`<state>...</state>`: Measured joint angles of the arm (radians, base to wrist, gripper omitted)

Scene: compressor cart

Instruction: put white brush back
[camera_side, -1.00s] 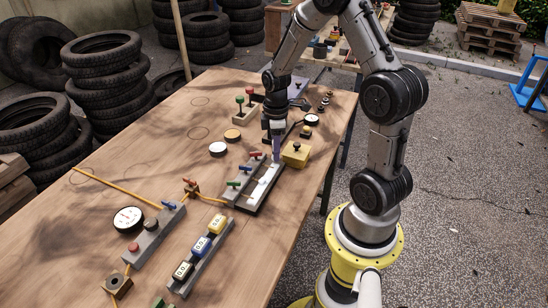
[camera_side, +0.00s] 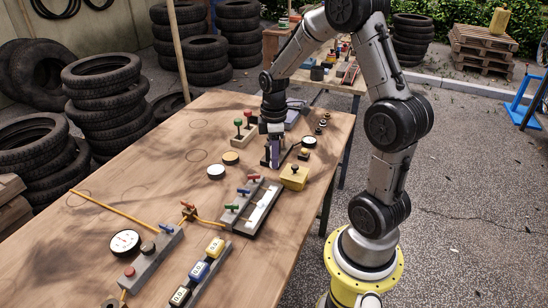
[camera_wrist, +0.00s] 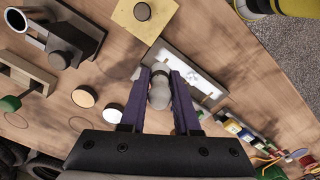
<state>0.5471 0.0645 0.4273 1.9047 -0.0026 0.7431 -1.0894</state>
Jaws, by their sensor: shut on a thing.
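My gripper (camera_side: 275,162) is over the wooden table, behind the dark tray in the side view. In the wrist view its purple fingers (camera_wrist: 161,78) are closed on a pale, rounded, knobbed piece (camera_wrist: 158,92), which looks like the white brush. The fingers largely hide it in the side view, and its lower end cannot be made out. The dark-framed tray (camera_side: 238,232) with a white inside lies in front of my gripper, apart from it. The tray also shows in the wrist view (camera_wrist: 180,65), beyond the fingertips.
Red, blue and green levers (camera_side: 242,191) line the tray's left side.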

